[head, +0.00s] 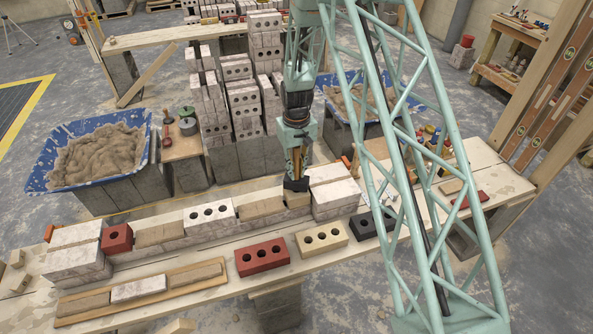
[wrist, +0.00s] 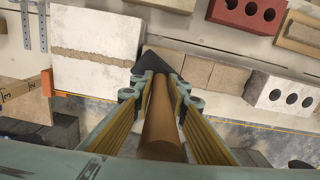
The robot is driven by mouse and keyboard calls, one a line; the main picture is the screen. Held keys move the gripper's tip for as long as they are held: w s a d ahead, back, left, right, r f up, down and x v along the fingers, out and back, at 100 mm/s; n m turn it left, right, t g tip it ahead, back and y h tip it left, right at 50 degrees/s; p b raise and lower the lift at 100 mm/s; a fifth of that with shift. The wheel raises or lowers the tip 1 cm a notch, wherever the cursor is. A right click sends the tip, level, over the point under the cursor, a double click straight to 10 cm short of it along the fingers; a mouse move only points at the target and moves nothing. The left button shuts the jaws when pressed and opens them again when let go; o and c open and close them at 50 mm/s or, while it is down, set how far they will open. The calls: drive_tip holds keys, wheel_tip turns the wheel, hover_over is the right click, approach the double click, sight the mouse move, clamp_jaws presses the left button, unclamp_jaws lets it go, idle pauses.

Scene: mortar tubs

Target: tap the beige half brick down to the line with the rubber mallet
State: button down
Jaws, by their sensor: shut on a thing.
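My gripper (head: 296,150) is shut on the handle of the rubber mallet and points down over the brick row. In the wrist view the brown wooden handle (wrist: 162,120) runs between the fingers to the black mallet head (wrist: 148,62). In the head view the black head (head: 296,184) is right above the beige half brick (head: 298,199); I cannot tell whether they touch. The half brick sits in the row, just left of the white brick stack (head: 335,195), and is partly hidden by the head. The line is not clearly visible.
Left of the half brick are a mortar-coloured stretch (head: 262,207) and a white three-hole brick (head: 209,215). Red (head: 262,258), cream (head: 322,238) and black (head: 374,223) bricks lie along the front of the plank. A blue mortar tub (head: 95,155) stands behind left.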

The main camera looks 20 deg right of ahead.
sight(297, 156)
wheel_tip(297, 156, down, 2)
drive_tip(key=shift+f+b, duration=0.1)
drive_tip(key=shift+b, duration=0.4)
drive_tip(key=shift+r+p, duration=0.7)
drive_tip(key=shift+r, duration=1.6)
drive_tip(key=shift+r, duration=0.1)
drive_tip(key=shift+r+p, duration=0.8)
drive_tip(key=shift+r, duration=1.6)
